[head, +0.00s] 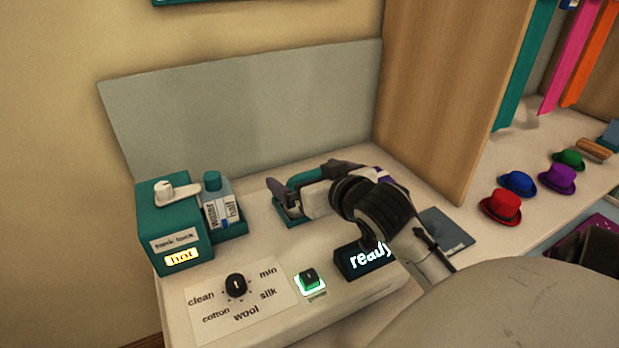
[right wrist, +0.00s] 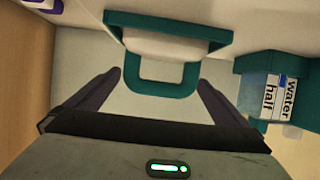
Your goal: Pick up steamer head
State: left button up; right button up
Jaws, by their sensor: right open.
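The steamer head has a teal loop handle (right wrist: 165,86) in the right wrist view, with a pale body behind it. In the head view, its teal part (head: 305,178) shows on the counter, partly hidden by my right gripper. My right gripper (head: 306,186) is open over it. My left gripper is not in view.
A teal tank-lock box (head: 170,220) and a water bottle (head: 217,205) stand left on the counter. In front are a dial panel (head: 230,305), a lit green button (head: 309,282) and a "ready" sign (head: 366,258). A wooden partition (head: 450,90) rises at right, with small hats beyond.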

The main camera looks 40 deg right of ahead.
jog(key=shift+x, duration=1.55)
jog(key=c, duration=1.5)
